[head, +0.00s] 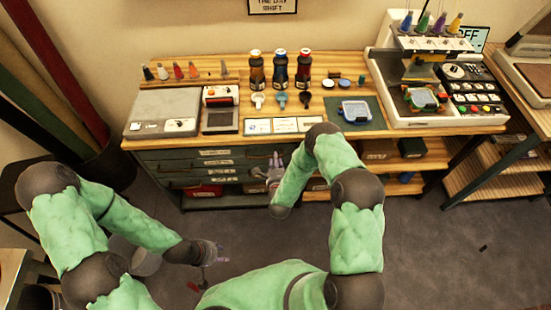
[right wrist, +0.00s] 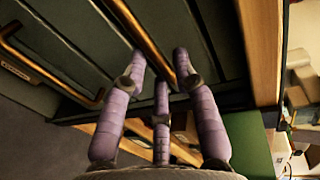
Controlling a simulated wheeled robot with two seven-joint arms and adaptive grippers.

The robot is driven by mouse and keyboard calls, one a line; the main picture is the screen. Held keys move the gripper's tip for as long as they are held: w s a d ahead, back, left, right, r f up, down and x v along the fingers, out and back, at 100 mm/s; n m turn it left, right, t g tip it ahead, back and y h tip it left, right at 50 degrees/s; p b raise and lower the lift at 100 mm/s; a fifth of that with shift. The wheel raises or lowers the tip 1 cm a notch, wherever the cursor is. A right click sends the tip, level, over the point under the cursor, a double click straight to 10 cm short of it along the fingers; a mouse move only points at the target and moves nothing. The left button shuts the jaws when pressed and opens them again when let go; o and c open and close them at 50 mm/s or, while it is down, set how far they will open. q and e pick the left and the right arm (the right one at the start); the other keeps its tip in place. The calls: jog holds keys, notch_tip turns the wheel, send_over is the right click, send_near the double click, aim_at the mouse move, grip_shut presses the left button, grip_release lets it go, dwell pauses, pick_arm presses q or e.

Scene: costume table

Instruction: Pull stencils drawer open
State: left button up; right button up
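The dark green drawer unit (head: 168,168) sits under the left part of the table, with several stacked drawers and small labels (head: 214,152) too small to read, so I cannot tell which is the stencils drawer. In the right wrist view, brass bar handles (right wrist: 45,65) cross the drawer fronts. My right gripper (head: 276,160) is at the right end of the drawers. In the right wrist view, its purple fingers (right wrist: 160,75) are spread, with one handle's end (right wrist: 158,55) between them; I cannot tell if they touch it. My left gripper (head: 217,253) hangs low over the floor, away from the drawers.
The wooden table top (head: 225,136) above holds a grey press (head: 160,112), bottles (head: 280,70) and an embroidery machine (head: 430,85). Open shelves with boxes (head: 412,147) are right of the drawers. The grey floor (head: 430,235) in front is mostly clear.

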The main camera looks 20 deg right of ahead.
pick_arm(q)
jog(key=shift+f, duration=0.25)
pick_arm(e)
jog(key=shift+x, duration=1.05)
grip_shut()
